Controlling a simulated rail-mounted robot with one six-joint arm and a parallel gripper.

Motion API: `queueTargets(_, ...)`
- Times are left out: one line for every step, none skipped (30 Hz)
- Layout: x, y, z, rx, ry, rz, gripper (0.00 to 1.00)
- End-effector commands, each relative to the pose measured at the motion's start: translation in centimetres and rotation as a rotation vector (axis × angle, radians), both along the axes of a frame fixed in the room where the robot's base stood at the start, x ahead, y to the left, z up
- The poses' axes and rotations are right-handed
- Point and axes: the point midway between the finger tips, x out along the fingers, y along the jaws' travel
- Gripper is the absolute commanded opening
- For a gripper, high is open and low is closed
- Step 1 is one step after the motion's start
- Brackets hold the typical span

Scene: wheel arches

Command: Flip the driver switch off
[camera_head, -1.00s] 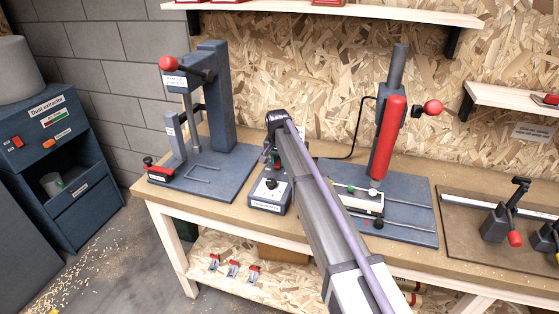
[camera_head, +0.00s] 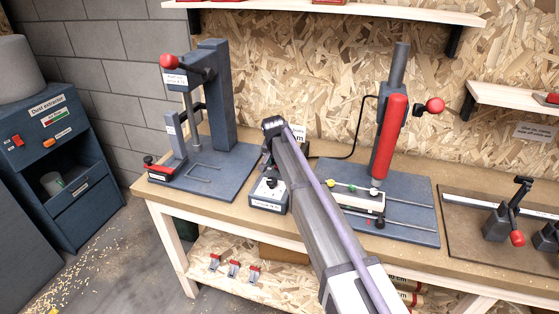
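The red driver (camera_head: 391,137) stands upright on a grey post over a dark blue base plate (camera_head: 410,232), right of my arm. A black cable (camera_head: 360,118) runs from its stand toward the area behind my arm. A small grey control box (camera_head: 269,195) with a dark knob or switch on top and a white label sits on the bench, left of my arm. Its switch position is too small to tell. My arm reaches over the bench, its far end just above and behind the box. My gripper (camera_head: 268,162) points down there, mostly hidden by the arm; its fingers are not clear.
A press (camera_head: 215,95) with a red knob stands at the left of the bench. A dust extractor (camera_head: 45,140) with its own red switch stands at far left. A rail with clamps (camera_head: 497,222) lies at right. Shelves (camera_head: 340,9) hang above.

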Motion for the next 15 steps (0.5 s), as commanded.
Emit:
queueTargets(-0.1, 0.0, 0.6, 0.000, 0.000, 0.000, 0.51)
queueTargets(-0.2, 0.0, 1.0, 0.000, 0.000, 0.000, 0.51)
queueTargets(-0.4, 0.1, 1.6, 0.000, 0.000, 0.000, 0.51)
queueTargets(-0.5, 0.1, 2.2, 0.000, 0.000, 0.000, 0.51)
queueTargets(-0.7, 0.1, 2.8, 0.000, 0.000, 0.000, 0.51)
queueTargets(-1.0, 0.2, 3.8, 0.000, 0.000, 0.000, 0.51)
queueTargets(-1.2, 0.2, 4.5, 0.000, 0.000, 0.000, 0.51)
queueTargets(-1.4, 0.3, 5.3, 0.000, 0.000, 0.000, 0.51)
queueTargets(-1.8, 0.4, 6.4, 0.000, 0.000, 0.000, 0.51)
queueTargets(-2.0, 0.4, 7.2, 0.000, 0.000, 0.000, 0.51)
queueTargets(-2.3, 0.5, 7.9, 0.000, 0.000, 0.001, 0.51)
queueTargets(-2.6, 0.6, 8.8, 0.000, 0.000, 0.001, 0.51)
queueTargets(-2.8, 0.6, 9.3, 0.000, 0.000, 0.001, 0.51)
queueTargets(-3.0, 0.7, 9.8, 0.000, 0.000, 0.001, 0.51)
queueTargets(-3.2, 0.7, 10.2, 0.000, 0.000, 0.001, 0.51)
